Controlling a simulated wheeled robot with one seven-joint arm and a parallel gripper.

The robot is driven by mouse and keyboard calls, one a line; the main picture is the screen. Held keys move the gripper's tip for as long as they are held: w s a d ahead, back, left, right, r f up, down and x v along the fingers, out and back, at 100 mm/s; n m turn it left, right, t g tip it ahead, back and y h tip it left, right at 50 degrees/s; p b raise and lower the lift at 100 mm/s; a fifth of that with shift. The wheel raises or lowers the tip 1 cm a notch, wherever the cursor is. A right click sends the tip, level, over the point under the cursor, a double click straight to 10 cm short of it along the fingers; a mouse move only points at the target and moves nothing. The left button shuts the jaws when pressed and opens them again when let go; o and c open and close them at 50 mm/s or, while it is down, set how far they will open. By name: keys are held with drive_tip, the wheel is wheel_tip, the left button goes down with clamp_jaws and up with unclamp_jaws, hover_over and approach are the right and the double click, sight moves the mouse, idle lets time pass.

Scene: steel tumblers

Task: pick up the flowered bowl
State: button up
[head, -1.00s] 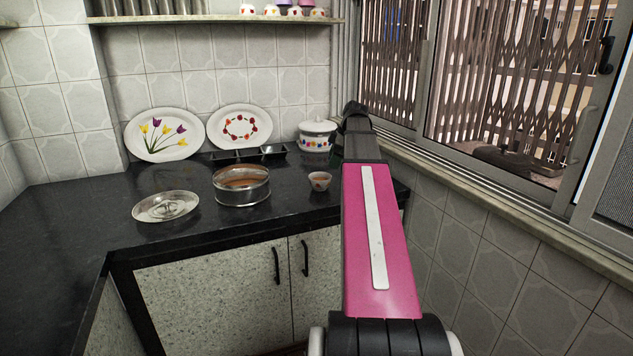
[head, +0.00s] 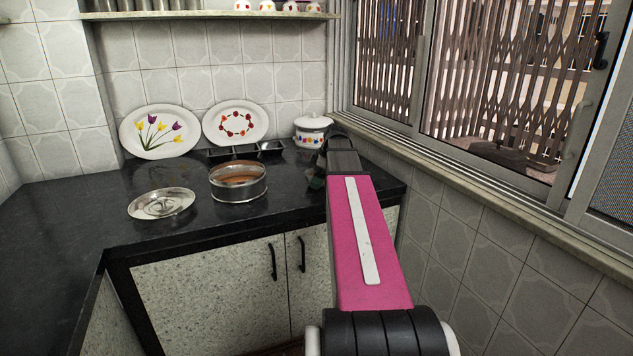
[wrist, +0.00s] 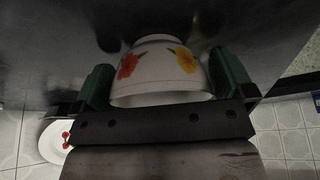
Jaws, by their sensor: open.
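The flowered bowl (wrist: 158,70) is small and white, with a red-orange flower and a yellow flower on its side. In the wrist view it sits between the two green fingers of my gripper (wrist: 164,78). The fingers are open, one on each side of it; I cannot tell whether either touches it. In the head view my arm and gripper (head: 317,178) are over the right end of the dark counter and hide the bowl.
Two flowered plates (head: 160,132) lean on the wall. The window is at the right.

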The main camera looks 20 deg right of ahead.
drive_tip(key=shift+f, duration=0.1)
drive_tip(key=c, duration=0.8)
drive_tip(key=shift+r, duration=0.7)
wheel_tip(320, 180, up, 3)
drive_tip(key=shift+f, duration=0.2)
drive_tip(key=s+a+r, duration=0.1)
drive_tip(key=a+r, duration=0.1)
drive_tip(key=a, duration=0.1)
drive_tip(key=s+a+r, duration=0.2)
drive_tip(key=a, duration=0.2)
drive_tip(key=s+a+r, duration=0.1)
drive_tip(key=a+r, duration=0.2)
drive_tip(key=shift+s+a, duration=0.35)
drive_tip(key=shift+s, duration=0.05)
drive_tip(key=shift+a, duration=0.1)
